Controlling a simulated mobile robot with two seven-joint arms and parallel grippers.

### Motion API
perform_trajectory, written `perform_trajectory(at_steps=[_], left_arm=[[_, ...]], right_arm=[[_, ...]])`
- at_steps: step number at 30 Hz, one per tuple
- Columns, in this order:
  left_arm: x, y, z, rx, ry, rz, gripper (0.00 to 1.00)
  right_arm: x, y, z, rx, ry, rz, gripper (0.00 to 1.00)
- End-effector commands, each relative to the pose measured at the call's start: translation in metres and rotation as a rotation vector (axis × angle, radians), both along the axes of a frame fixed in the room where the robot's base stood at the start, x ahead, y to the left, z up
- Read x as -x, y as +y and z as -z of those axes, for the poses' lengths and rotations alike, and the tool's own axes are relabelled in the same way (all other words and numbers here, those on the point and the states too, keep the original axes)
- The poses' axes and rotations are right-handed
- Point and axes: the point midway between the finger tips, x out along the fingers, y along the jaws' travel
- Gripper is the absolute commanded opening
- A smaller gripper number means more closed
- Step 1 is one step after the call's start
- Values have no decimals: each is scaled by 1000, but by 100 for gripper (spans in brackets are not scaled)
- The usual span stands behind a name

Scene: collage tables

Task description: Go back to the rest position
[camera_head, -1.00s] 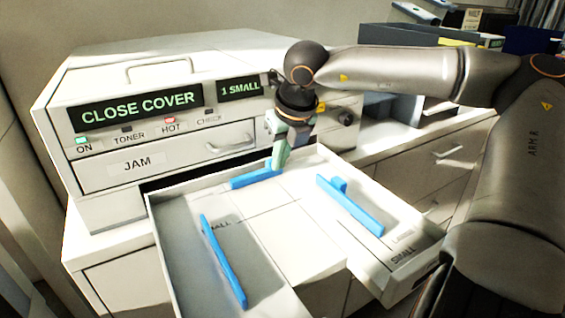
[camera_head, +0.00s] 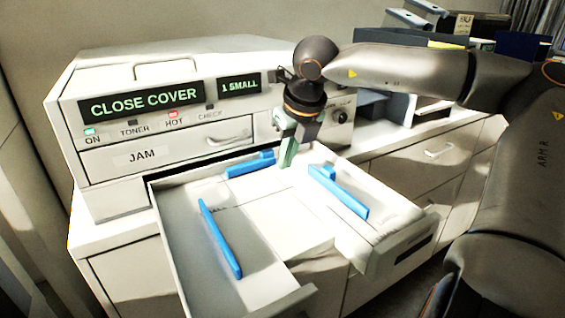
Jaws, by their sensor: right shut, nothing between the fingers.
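My right gripper (camera_head: 287,162) is shut and empty. It points down above the back right part of the open paper drawer (camera_head: 287,297), close to the machine's front. My right arm comes in from the right edge. The drawer is pulled out of the white machine (camera_head: 105,70) and has three blue guides: one at the back (camera_head: 250,165), one at the left (camera_head: 220,238) and one at the right (camera_head: 340,190). The gripper is apart from the back guide, a little to its right. My left gripper is not in view.
The machine's displays read "CLOSE COVER" (camera_head: 140,102) and "1 SMALL" (camera_head: 239,86). The JAM panel (camera_head: 150,155) is shut. A cabinet with drawers (camera_head: 410,165) stands at the right, with trays and dark boxes (camera_head: 522,45) behind. Open air lies above the drawer.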

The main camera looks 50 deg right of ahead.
Motion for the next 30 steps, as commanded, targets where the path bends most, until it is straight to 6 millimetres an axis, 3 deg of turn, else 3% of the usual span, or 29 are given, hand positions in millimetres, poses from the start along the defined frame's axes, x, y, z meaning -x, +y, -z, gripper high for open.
perform_trajectory(at_steps=[1,3,12,30], left_arm=[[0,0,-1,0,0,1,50],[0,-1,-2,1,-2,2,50],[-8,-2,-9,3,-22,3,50],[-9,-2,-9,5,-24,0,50]], right_arm=[[3,1,-19,5,-16,0,0],[10,3,-34,5,-14,1,0],[28,9,-79,4,-8,-1,0],[31,10,-85,3,-8,-1,0]])
